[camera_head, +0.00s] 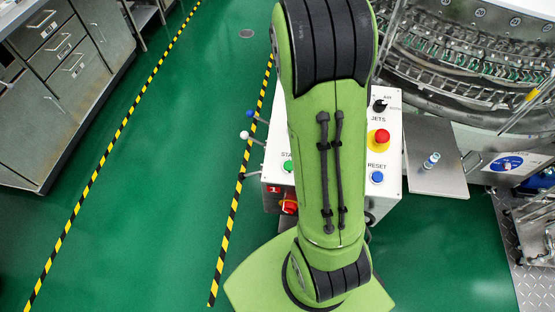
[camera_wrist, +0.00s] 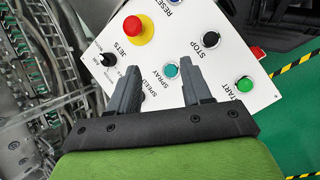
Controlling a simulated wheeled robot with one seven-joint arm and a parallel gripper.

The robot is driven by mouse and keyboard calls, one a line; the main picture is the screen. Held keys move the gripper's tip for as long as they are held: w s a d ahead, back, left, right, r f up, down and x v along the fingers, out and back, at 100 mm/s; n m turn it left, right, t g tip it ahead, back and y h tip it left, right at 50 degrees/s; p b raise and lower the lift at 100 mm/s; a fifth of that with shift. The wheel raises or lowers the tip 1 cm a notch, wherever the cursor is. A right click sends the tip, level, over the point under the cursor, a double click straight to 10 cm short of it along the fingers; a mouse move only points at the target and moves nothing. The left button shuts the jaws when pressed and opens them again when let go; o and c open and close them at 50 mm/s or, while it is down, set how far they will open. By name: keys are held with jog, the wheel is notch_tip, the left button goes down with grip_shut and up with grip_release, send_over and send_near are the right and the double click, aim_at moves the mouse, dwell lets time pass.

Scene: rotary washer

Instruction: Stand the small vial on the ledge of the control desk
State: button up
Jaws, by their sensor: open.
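The small vial (camera_head: 431,160), pale with blue parts, is on a grey metal ledge (camera_head: 450,182) at the right side of the white control desk (camera_head: 390,150) in the head view. It looks upright, with nothing touching it. My gripper (camera_wrist: 160,67) is open and empty in the wrist view, with its two fingers apart over the control desk panel (camera_wrist: 215,75). The vial is not in the wrist view. In the head view my green arm hides the middle of the desk, and my gripper cannot be made out there.
The desk panel carries a red emergency button (camera_head: 379,137), a blue reset button (camera_head: 377,177) and a black knob (camera_head: 379,105). Small levers (camera_head: 246,135) stick out on its left. The round washer machine (camera_head: 470,60) stands behind the ledge. Green floor is free at left.

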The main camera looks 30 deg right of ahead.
jog(key=s+a+r+m+t+y, duration=0.1)
jog(key=a+r+t, duration=0.25)
jog(key=a, duration=0.45)
jog(key=s+a+r+m+t+y, duration=0.1)
jog(key=a+r+t+y, duration=0.1)
jog(key=a+r, duration=0.45)
jog(key=s+a+t+y, duration=0.2)
jog(key=s+a, duration=0.5)
jog(key=a, duration=0.4)
jog(key=shift+m+t, duration=0.3)
jog(key=shift+t, duration=0.15)
jog(key=shift+a, duration=0.1)
